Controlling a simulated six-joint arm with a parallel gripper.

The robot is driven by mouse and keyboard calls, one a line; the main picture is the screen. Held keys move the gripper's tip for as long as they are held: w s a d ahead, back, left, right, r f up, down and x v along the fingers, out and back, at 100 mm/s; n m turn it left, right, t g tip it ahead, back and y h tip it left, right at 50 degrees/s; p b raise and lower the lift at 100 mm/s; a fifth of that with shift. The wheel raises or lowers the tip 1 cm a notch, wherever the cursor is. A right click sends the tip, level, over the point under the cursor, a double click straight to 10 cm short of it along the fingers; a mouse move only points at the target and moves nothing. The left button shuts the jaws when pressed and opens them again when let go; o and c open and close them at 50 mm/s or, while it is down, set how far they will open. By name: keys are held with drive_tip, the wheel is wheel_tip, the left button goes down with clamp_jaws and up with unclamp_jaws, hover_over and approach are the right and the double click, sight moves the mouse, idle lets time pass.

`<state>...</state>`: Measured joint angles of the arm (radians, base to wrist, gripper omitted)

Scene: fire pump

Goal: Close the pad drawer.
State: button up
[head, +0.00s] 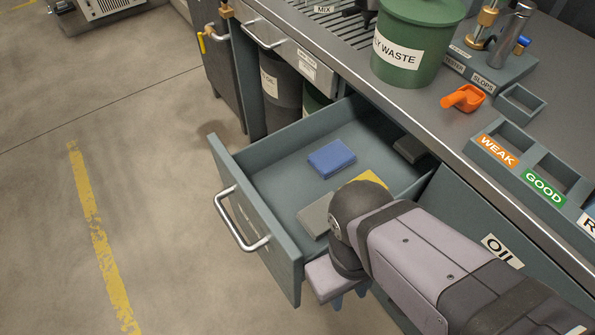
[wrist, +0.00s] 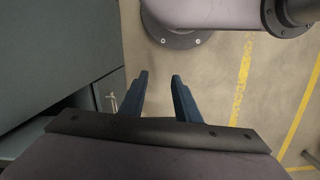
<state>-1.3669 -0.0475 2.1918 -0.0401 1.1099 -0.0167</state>
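The pad drawer (head: 253,214) is pulled out from under the workbench in the head view. Its front panel carries a silver bar handle (head: 232,235). Inside lie a blue pad (head: 331,158), a grey pad (head: 315,217), a partly hidden yellow pad (head: 373,179) and a dark pad (head: 409,149). My gripper (head: 349,298) is just outside the drawer's near side, beside the front panel's near end, pointing down. My arm hides part of the drawer's near side. In the wrist view, the fingers of my gripper (wrist: 159,79) are apart with nothing between them. I cannot tell whether my gripper touches the drawer.
The steel worktop (head: 425,120) holds a green waste bin (head: 412,60), an orange scoop (head: 463,98) and labelled trays (head: 530,165). A cabinet panel marked OIL (head: 470,225) is beside my arm. The floor (head: 150,190) before the drawer is clear.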

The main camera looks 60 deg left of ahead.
drive_tip(key=s+a+r+t+p, duration=0.1)
drive_tip(key=s+a+r+p, duration=0.1)
drive_tip(key=r+p, duration=0.3)
drive_tip(key=s+a+r+t+p, duration=0.1)
drive_tip(key=s+a+r+p, duration=0.2)
drive_tip(key=r+p, duration=0.2)
drive_tip(key=s+a+r+p, duration=0.2)
drive_tip(key=r+p, duration=0.3)
drive_tip(key=p, duration=0.3)
drive_tip(key=shift+s+a+r+n+t+p, duration=0.15)
drive_tip(key=shift+a+r+n+t+p, duration=0.2)
drive_tip(key=shift+a, duration=0.25)
drive_tip(key=n+y+p, duration=0.1)
drive_tip(key=p, duration=0.5)
approach(229, 222)
drive_tip(key=shift+p+x, duration=0.9)
drive_tip(key=shift+x, duration=2.9)
